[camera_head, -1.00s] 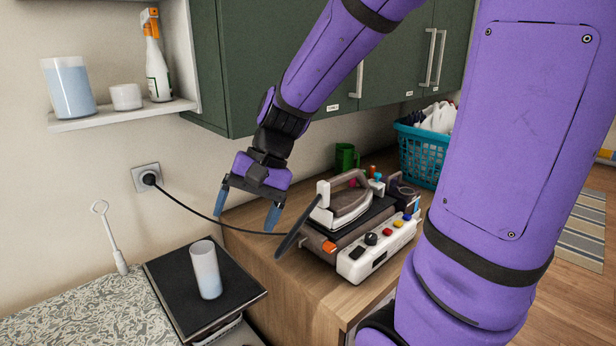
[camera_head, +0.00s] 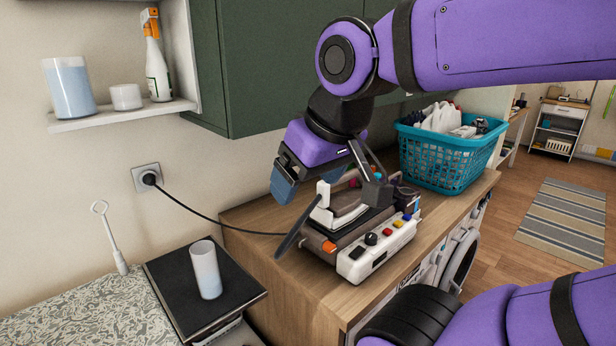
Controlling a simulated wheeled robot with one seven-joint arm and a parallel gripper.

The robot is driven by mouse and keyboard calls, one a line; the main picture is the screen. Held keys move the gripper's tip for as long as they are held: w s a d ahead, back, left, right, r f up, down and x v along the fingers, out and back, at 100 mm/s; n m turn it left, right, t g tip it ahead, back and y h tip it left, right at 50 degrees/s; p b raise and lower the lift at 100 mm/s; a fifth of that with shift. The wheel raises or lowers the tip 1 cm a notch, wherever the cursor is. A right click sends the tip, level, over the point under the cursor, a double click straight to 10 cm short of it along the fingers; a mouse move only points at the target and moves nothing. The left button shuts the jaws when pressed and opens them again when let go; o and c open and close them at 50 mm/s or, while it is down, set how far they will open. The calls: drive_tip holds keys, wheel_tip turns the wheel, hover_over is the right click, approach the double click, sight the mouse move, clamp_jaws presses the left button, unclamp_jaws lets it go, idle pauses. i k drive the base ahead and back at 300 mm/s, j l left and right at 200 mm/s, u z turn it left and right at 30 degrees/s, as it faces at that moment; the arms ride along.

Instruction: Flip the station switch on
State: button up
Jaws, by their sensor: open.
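The ironing station (camera_head: 385,248) sits on the wooden counter, with a white front panel carrying a black rocker (camera_head: 357,253), a dark knob (camera_head: 371,239) and coloured buttons. An orange piece (camera_head: 329,246) shows at its left end. I cannot tell which control is the station switch or its state. An iron (camera_head: 323,214) rests on top, partly hidden by my arm. My gripper (camera_head: 309,184) is open, above and behind the iron's left end, with its blue fingers apart and nothing seen between them. Whether it touches the iron cannot be told.
A black cord runs from the wall socket (camera_head: 147,177) to the station. A teal laundry basket (camera_head: 440,160) stands at the counter's right. A cup (camera_head: 206,270) stands on a dark plate at left. Green cabinets (camera_head: 255,70) hang above. The counter's front (camera_head: 320,292) is clear.

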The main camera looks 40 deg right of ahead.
sight(358, 252)
drive_tip(key=z, duration=1.25)
